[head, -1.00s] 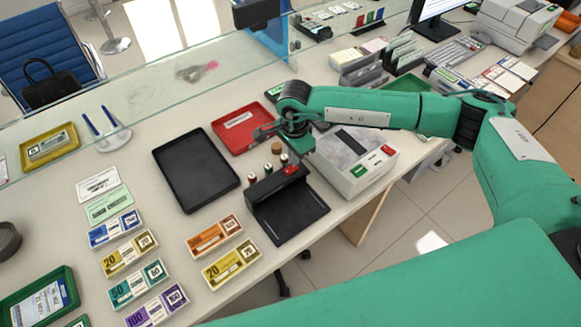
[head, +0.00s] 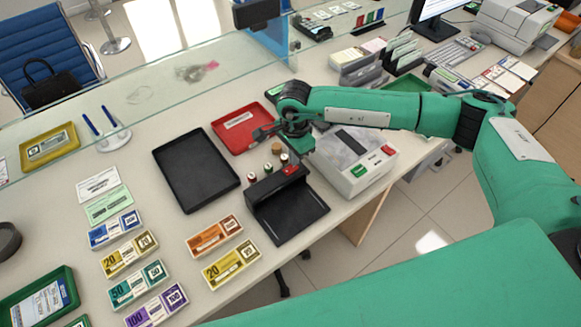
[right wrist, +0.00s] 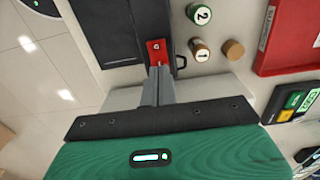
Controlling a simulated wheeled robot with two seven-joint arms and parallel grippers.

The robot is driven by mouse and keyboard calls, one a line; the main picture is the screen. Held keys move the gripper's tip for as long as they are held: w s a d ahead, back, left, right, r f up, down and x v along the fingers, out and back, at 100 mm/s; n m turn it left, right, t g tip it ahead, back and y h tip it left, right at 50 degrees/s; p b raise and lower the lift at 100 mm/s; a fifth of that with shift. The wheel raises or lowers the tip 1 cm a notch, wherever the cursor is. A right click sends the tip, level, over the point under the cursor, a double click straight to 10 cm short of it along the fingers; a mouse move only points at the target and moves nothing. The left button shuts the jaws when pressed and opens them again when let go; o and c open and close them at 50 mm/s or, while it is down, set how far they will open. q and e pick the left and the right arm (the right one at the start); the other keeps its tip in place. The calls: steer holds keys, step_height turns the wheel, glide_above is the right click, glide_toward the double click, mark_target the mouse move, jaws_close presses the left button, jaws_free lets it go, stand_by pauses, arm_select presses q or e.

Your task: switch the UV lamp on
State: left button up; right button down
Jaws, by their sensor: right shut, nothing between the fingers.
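The UV lamp (head: 262,190) is a black unit with a flat black bed, standing on the counter near its front edge. Its red switch (head: 290,170) sits on top at the right end, and also shows in the right wrist view (right wrist: 157,46) with a small white mark. My right gripper (head: 298,150) is over that end of the lamp. In the right wrist view its grey fingers (right wrist: 157,72) are shut, empty, with their tips at the switch's near edge. I cannot tell whether they touch it. No lamp glow shows. My left gripper is out of view.
Small round stamps (right wrist: 200,50) stand close behind the lamp. A red tray (head: 228,142) and a black tray (head: 180,182) lie behind and left. A white machine (head: 345,180) stands right beside the lamp. Banknote bundles (head: 215,235) lie to the left. A glass screen crosses the back.

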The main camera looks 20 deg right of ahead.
steer(key=shift+f+b, duration=0.8)
steer(key=shift+f, duration=0.1)
stand_by(0.6)
steer(key=shift+r+p, duration=1.1)
steer(key=shift+r, duration=2.45)
